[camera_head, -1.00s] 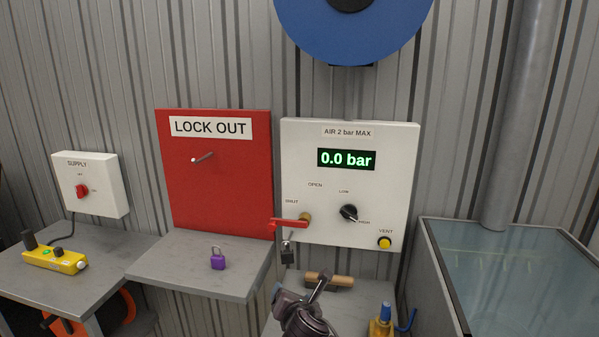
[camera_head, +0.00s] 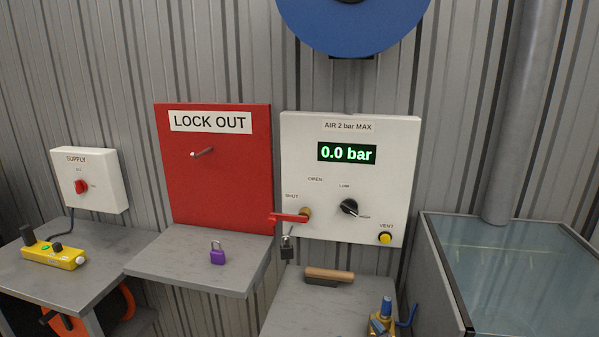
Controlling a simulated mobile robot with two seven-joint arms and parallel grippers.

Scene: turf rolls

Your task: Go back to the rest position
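Neither of my grippers shows in the head view now. The white air panel (camera_head: 395,150) reads 0.0 bar in green. Its red lever (camera_head: 288,217) lies level, pointing left by the SHUT label. A dark padlock (camera_head: 287,250) hangs at the lever, just below it. The panel's black knob (camera_head: 349,207) and yellow vent button (camera_head: 385,239) are clear of any gripper. A purple padlock (camera_head: 217,256) stands on the grey shelf (camera_head: 165,268) under the red LOCK OUT board (camera_head: 225,205), whose peg (camera_head: 203,152) is bare.
A brush with a wooden handle (camera_head: 329,275) and a brass fitting with a blue top (camera_head: 382,318) lie on the middle bench (camera_head: 300,312). A glass-topped tank (camera_head: 520,270) stands at right. A yellow control box (camera_head: 52,255) and supply switch (camera_head: 81,187) are at left.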

